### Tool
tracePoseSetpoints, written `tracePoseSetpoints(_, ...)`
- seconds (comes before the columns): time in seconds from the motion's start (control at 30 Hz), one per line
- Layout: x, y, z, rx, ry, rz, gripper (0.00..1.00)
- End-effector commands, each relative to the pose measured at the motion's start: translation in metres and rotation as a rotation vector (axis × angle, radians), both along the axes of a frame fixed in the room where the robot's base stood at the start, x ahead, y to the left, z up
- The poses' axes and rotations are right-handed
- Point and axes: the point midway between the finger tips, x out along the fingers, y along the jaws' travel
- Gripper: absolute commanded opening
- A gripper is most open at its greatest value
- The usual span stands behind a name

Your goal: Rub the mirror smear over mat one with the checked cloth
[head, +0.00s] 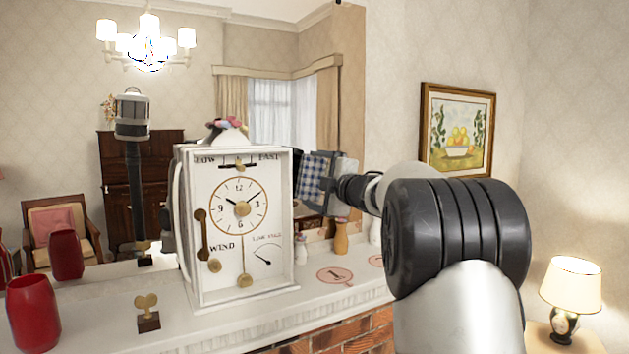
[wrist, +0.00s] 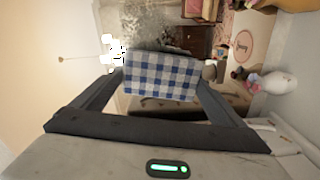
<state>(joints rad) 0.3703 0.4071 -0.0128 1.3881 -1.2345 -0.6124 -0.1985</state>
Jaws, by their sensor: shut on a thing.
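The blue-and-white checked cloth (head: 313,177) is in my gripper (head: 334,186), up in front of the mirror (head: 185,85) and just right of the white clock. In the wrist view the cloth (wrist: 160,77) fills the space between the fingers of my gripper (wrist: 160,92), which is shut on it. I cannot make out the smear in the head view; cloth and gripper cover part of the glass above the mat. Whether the cloth touches the mirror cannot be told.
The tall white clock (head: 239,225) stands close left of my gripper. Another pink mat (head: 376,260) is partly hidden by my arm. A brass key (head: 148,312) and red vase (head: 33,312) stand left.

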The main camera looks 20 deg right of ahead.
Motion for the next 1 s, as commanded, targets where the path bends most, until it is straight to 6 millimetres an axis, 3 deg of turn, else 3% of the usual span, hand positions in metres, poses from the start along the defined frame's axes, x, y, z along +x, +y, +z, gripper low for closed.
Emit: tracePoseSetpoints(1.0, 0.018, 0.003, 0.001, 0.0, 0.0, 0.0, 0.75)
